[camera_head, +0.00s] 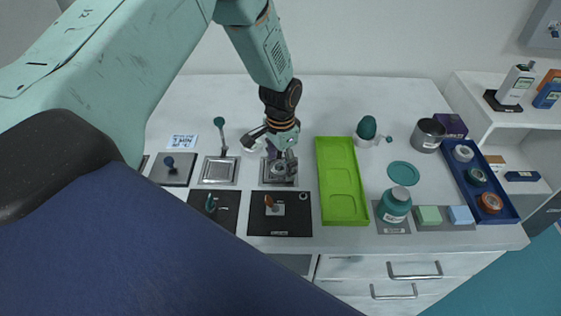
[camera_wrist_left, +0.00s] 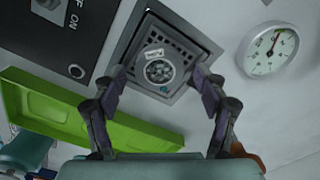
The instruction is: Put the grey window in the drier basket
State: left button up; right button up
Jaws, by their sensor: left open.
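My left gripper (camera_head: 283,150) reaches down over a square slotted metal plate (camera_head: 265,183). In the left wrist view its two fingers (camera_wrist_left: 160,80) are spread wide and empty, one on each side of the plate (camera_wrist_left: 190,62). A round grey dotted piece (camera_wrist_left: 159,71) with a small white label sits at the middle of the plate, between and beyond the fingertips. It looks like a small basket. I cannot make out the grey window for sure; it may be in or on this round piece. My right gripper is not in view.
A green tray (camera_head: 343,208) lies just right of the plate. A black switch panel (camera_head: 290,227) is in front. A white dial (camera_wrist_left: 270,50) stands close beside the plate.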

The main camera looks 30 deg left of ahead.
aim_at(280, 166)
pick_arm(q)
notch_tip(280, 166, up, 12)
jog(key=shift+a+r, duration=0.15)
jog(key=shift+r, duration=0.05)
dwell(0.5)
